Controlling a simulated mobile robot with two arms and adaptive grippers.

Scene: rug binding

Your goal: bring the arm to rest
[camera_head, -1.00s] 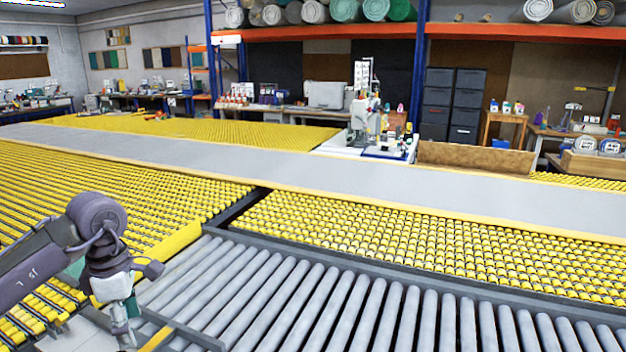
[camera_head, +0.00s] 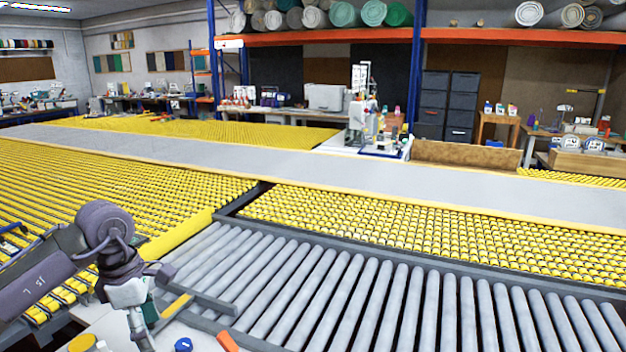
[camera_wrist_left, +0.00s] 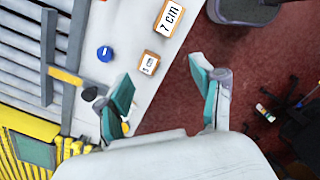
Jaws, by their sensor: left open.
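My left arm comes in from the left in the head view, bent at a dark purple joint, with its wrist hanging down near the corner of the grey roller conveyor (camera_head: 330,290). The fingers lie below the picture's lower edge there. In the left wrist view my left gripper (camera_wrist_left: 165,95) is open, its two teal-padded fingers apart with nothing between them. It hangs over the edge of a white table (camera_wrist_left: 135,50), with red floor beyond. My right gripper is in neither view.
On the white table are a wooden block marked "7 cm" (camera_wrist_left: 169,17), a smaller marked block (camera_wrist_left: 149,63) and a blue round knob-like thing (camera_wrist_left: 105,53). A dark stool-like thing (camera_wrist_left: 245,10) stands on the red floor. Yellow roller beds (camera_head: 400,235) flank a long grey strip (camera_head: 330,170).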

